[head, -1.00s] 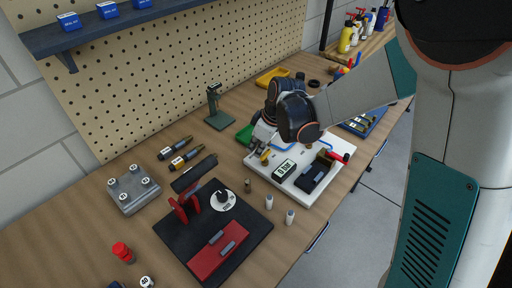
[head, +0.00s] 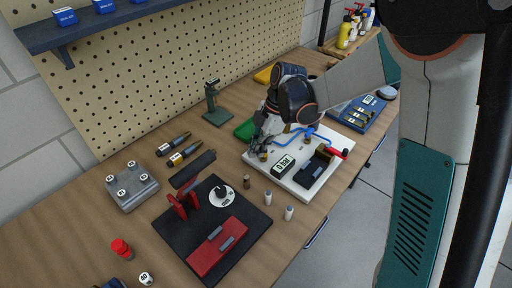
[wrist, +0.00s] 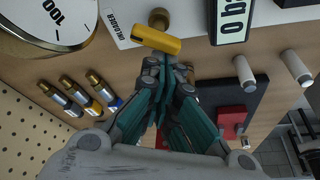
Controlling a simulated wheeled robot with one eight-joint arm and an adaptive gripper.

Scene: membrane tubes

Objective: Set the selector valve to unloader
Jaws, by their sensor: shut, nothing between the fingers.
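The selector valve's yellow lever (wrist: 155,38) lies slightly slanted below a brass fitting (wrist: 159,18) in the wrist view. A white label strip (wrist: 118,28) beside it appears to read UNLOADER, seen turned around. In the head view the valve is a small yellow spot (head: 263,155) on the left part of the white panel (head: 309,190), partly hidden by my gripper (head: 260,143). My gripper, also in the wrist view (wrist: 166,62), is shut and empty. Its tips are right by the lever's lower edge; I cannot tell whether they touch.
A round gauge (wrist: 45,22) is close to the gripper's left in the wrist view. A black display box (head: 284,164) and a blue hose (head: 290,139) are on the panel. A black mat with a red press (head: 180,200) lies left.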

